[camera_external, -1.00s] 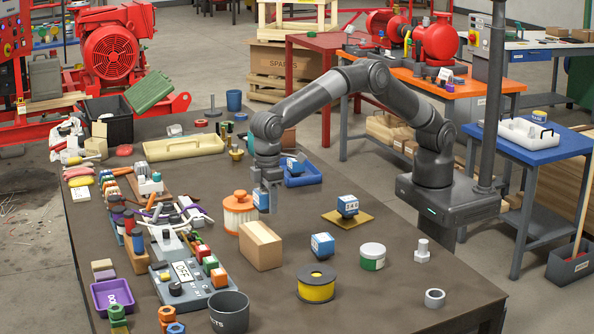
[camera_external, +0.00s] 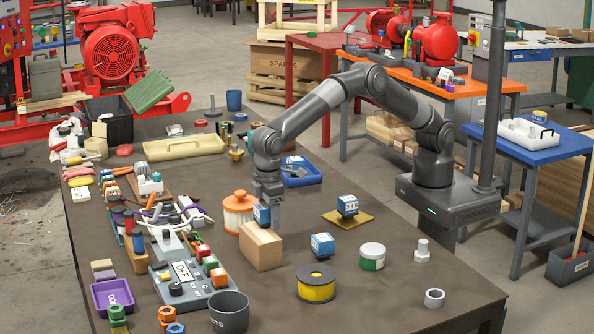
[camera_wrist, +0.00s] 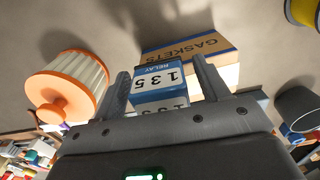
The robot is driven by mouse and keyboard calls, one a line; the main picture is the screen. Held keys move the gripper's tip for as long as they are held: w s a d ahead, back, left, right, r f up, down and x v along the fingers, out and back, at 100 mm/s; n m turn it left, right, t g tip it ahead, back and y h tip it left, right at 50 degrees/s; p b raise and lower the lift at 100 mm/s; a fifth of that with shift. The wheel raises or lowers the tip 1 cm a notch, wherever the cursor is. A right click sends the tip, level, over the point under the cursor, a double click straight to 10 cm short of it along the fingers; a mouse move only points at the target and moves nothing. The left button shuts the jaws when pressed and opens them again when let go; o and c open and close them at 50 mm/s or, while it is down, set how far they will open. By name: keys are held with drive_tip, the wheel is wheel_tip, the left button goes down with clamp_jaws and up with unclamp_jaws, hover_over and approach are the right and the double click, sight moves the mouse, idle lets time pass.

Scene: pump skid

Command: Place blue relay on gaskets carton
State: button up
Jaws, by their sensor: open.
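The blue relay (camera_external: 262,215), a small blue and white block, appears to rest upright on the top of the gaskets carton (camera_external: 262,251), a tan box on the table. In the wrist view the relay (camera_wrist: 160,82) reads "RELAY 135" and the carton (camera_wrist: 197,46) shows its "GASKETS" label behind it. My gripper (camera_external: 268,218) points down over the carton. Its fingers are open, one on each side of the relay, as the wrist view shows (camera_wrist: 161,78). The contact between relay and carton is partly hidden.
An orange-lidded filter (camera_external: 239,213) stands close left of the carton. Other blue relays stand on a tan plate (camera_external: 335,221), on the table (camera_external: 322,245) and in a blue tray (camera_external: 309,179). A yellow spool (camera_external: 316,286) is in front.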

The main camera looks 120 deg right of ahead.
wheel_tip(320, 180, up, 12)
drive_tip(key=shift+r, duration=0.1)
drive_tip(key=s+d+r+t, duration=0.1)
drive_tip(key=s+d+r, duration=0.6)
drive_tip(key=s, duration=0.4)
drive_tip(key=s+d+r+t, duration=0.2)
drive_tip(key=s+d+r, duration=0.3)
drive_tip(key=s+r, duration=0.4)
drive_tip(key=s+d+f+t, duration=0.1)
drive_tip(key=s+d+f, duration=0.1)
drive_tip(key=s, duration=0.7)
drive_tip(key=s+d+f, duration=0.3)
drive_tip(key=s+f, duration=0.1)
drive_tip(key=s, duration=0.5)
drive_tip(key=s+d+f+t, duration=0.1)
drive_tip(key=s+d+f, duration=0.1)
drive_tip(key=s, duration=0.7)
drive_tip(key=shift+d+f+t, duration=0.25)
drive_tip(key=shift+f+t, duration=0.05)
drive_tip(key=shift+f, duration=0.25)
drive_tip(key=shift+o, duration=0.4)
